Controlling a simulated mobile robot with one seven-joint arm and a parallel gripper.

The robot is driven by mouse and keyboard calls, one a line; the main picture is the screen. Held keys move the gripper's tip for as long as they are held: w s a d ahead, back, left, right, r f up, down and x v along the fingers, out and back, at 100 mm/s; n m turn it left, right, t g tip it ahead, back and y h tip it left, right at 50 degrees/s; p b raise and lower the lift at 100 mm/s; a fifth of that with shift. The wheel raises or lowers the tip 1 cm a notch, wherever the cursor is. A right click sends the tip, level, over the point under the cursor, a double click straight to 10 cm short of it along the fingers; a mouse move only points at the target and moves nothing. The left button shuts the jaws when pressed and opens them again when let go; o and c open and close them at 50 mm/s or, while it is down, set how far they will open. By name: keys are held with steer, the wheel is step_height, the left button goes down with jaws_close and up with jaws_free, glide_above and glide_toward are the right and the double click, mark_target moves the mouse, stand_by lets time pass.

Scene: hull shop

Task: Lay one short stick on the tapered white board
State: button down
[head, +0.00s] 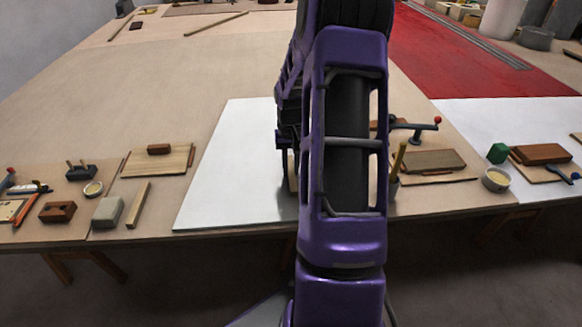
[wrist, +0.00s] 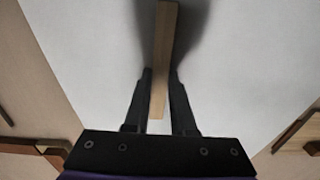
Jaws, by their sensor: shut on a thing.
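My gripper (wrist: 161,76) is shut on a short pale wooden stick (wrist: 165,40), which runs lengthwise away from the jaws in the wrist view. The stick is over the tapered white board (wrist: 95,45), with dark shadow on both sides of it. I cannot tell whether it touches the board. In the head view the white board (head: 232,165) lies on the bench, and my purple arm hides much of it and most of the gripper. Another short stick (head: 138,205) lies on the bench to the left of the board.
Left of the board are a grey block (head: 107,212), a brown wooden block (head: 58,212) and a thin board (head: 158,162) with a small block on it. To the right are a brush cup (head: 393,185), a round bowl (head: 496,179) and a green block (head: 498,153). The board's left part is clear.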

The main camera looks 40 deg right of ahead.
mark_target(291, 171)
steer(key=c, duration=0.7)
jaws_free()
steer(key=shift+c, duration=0.2)
step_height(291, 171, up, 12)
steer(key=p, duration=0.2)
steer(key=shift+r, duration=0.15)
